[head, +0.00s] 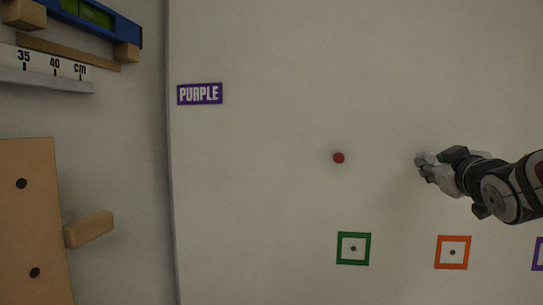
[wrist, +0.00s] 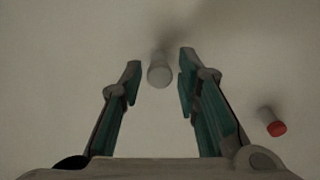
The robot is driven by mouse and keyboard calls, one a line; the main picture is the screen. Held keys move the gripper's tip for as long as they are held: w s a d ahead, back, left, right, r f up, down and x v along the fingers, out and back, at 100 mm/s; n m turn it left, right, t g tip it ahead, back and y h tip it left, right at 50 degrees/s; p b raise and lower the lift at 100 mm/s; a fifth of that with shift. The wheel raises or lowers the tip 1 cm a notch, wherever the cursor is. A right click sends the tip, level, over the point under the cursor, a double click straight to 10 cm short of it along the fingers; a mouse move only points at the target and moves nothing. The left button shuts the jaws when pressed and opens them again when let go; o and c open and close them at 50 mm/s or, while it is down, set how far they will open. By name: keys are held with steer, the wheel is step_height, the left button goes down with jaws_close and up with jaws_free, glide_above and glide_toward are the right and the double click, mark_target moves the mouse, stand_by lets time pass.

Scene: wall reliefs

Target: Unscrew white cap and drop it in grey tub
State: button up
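A pale white cap (wrist: 159,76), round and short, stands out from the wall in the wrist view, between and a little ahead of my fingertips. My gripper (wrist: 160,62) is open around that line, with a gap on each side of the cap and no clear contact. In the head view my gripper (head: 424,168) is at the right, close to the pale wall. There I cannot tell the white cap from the light fingertips. I see no grey tub in either view.
A red-ended peg (head: 338,158) stands left of my gripper; it also shows in the wrist view (wrist: 277,128). Green (head: 354,249) and orange (head: 453,252) frames lie below.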

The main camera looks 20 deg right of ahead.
jaws_close()
steer(key=n+b, duration=0.1)
steer(key=n, duration=0.4)
steer(key=shift+s, duration=0.1)
steer(key=shift+d, duration=0.1)
steer(key=n+b, duration=0.2)
steer(key=n, duration=0.1)
steer(key=shift+n, duration=0.3)
steer(key=shift+r+n, duration=0.15)
steer(key=shift+n, duration=0.75)
